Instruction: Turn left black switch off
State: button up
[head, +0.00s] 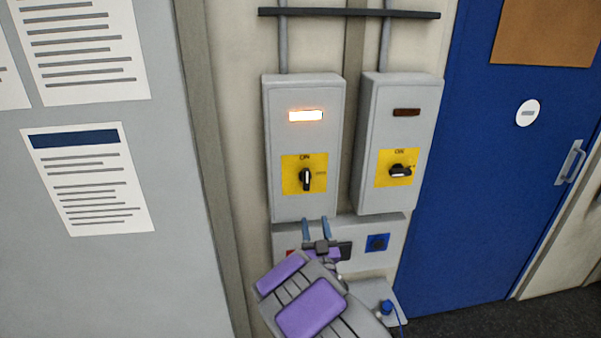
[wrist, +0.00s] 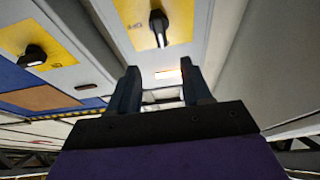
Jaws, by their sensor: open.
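The left black switch (head: 306,181) is a rotary handle on a yellow plate, on the left grey wall box (head: 305,145). Its handle points upright, and the indicator (head: 305,115) above it glows. My gripper (head: 318,226) is open and empty, just below the left box, with blue fingers pointing up. In the wrist view, the fingers (wrist: 160,70) are apart, and the left switch (wrist: 157,28) shows beyond the gap, not touched. The right black switch (head: 401,171) has its handle turned sideways, under a dark indicator (head: 407,112).
A lower grey box (head: 365,262) with a blue-plated knob (head: 377,242) is partly hidden by my arm. A blue door (head: 480,180) is at right. A grey panel with paper sheets (head: 88,178) is at left. A dark bar (head: 350,13) crosses the conduits above.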

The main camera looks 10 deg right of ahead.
aim_at(307, 182)
jog(key=b+x, duration=0.1)
jog(key=x, duration=1.6)
jog(key=c, duration=0.7)
jog(key=shift+f, duration=0.1)
